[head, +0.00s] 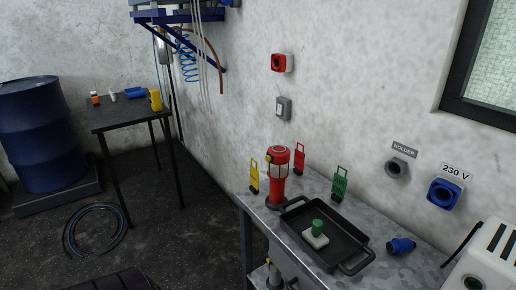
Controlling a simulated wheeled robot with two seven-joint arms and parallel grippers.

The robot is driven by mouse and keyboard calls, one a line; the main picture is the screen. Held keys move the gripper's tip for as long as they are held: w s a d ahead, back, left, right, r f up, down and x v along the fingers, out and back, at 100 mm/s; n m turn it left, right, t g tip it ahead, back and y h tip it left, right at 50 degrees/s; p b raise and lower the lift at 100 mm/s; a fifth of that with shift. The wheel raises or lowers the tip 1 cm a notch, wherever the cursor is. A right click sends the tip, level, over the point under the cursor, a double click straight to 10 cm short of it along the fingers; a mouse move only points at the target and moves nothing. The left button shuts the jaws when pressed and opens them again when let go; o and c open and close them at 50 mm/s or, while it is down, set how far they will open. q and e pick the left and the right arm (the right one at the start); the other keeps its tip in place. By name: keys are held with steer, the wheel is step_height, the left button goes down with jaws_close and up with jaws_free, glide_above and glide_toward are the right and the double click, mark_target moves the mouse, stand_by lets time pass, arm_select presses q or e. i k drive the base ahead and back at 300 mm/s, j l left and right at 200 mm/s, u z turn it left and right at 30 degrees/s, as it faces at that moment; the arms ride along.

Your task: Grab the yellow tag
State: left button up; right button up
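The yellow tag (254,177) stands upright at the left end of the grey metal bench, just left of a red cylindrical device (277,178). A red tag (299,158) stands behind the device, near the wall. A green tag (339,184) stands to the right, behind the black tray. Neither of my grippers shows in the head view.
A black tray (297,241) with handles holds a white block with a green knob (317,227). A blue plug (401,245) lies right of it. A white machine (492,262) fills the bench's right end. A dark table (117,117), blue drum (38,137) and coiled hose (70,236) are left.

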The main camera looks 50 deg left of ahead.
mark_target(254, 188)
steer(key=u, duration=1.55)
